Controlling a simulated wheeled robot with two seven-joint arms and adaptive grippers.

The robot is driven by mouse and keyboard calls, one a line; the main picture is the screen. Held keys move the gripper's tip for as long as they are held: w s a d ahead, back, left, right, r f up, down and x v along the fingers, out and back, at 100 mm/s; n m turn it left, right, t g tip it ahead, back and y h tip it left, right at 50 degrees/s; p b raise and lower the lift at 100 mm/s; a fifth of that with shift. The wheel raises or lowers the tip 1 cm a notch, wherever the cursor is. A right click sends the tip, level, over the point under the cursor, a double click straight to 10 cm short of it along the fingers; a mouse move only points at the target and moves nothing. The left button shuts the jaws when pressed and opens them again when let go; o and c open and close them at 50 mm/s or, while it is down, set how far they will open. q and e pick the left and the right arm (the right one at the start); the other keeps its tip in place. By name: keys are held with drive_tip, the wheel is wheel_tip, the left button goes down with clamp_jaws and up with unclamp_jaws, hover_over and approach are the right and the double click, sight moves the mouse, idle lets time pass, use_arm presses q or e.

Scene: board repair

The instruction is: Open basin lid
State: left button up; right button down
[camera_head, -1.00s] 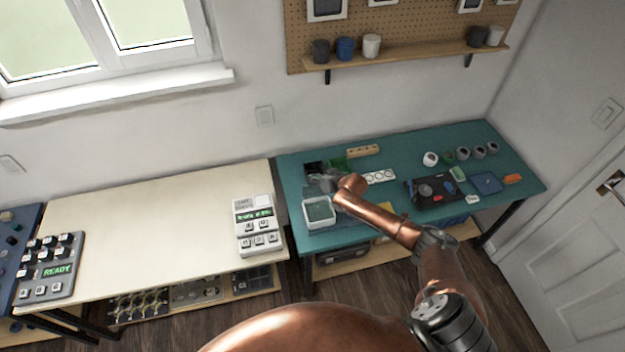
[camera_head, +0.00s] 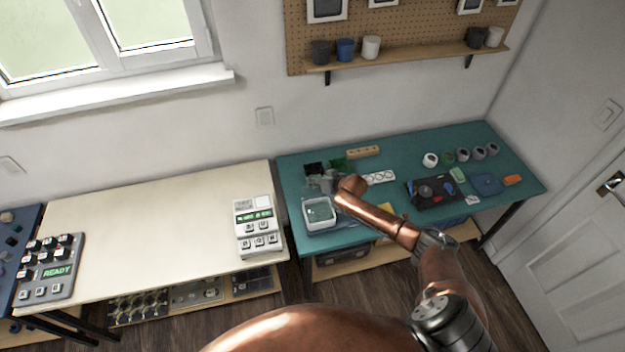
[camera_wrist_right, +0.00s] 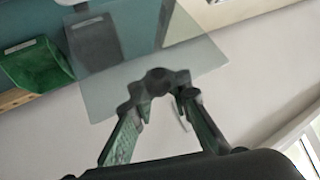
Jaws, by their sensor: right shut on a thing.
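The white square basin (camera_head: 320,228) stands near the left front of the teal table, and its inside shows from above. The lid is a clear pane (camera_wrist_right: 190,58) with a dark round knob (camera_wrist_right: 158,80), seen in the right wrist view. My right gripper (camera_wrist_right: 160,92) is shut on this knob, one green-padded finger on each side. In the head view my right gripper (camera_head: 324,183) is just behind the basin, partly hidden by my wrist. The clear pane is hard to make out there. The pane appears held off the basin. My left gripper is not in view.
A green bin (camera_wrist_right: 35,66) and a dark grey bin (camera_wrist_right: 95,42) show beyond the pane. A white power strip (camera_head: 380,177), a wooden block (camera_head: 363,151) and a black tray (camera_head: 420,200) lie on the teal table (camera_head: 400,150). The cream table (camera_head: 150,220) is mostly clear.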

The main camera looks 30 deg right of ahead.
drive_tip(key=shift+d+r, duration=0.15)
drive_tip(key=shift+d, duration=0.45)
drive_tip(key=c, duration=2)
unclamp_jaws()
drive_tip(key=shift+o, duration=0.8)
drive_tip(key=shift+s+a, duration=0.1)
drive_tip(key=shift+a, duration=0.2)
drive_tip(key=v, duration=1.1)
drive_tip(key=shift+s+d+r, duration=0.15)
drive_tip(key=shift+s+d, duration=0.05)
drive_tip(key=shift+s, duration=0.15)
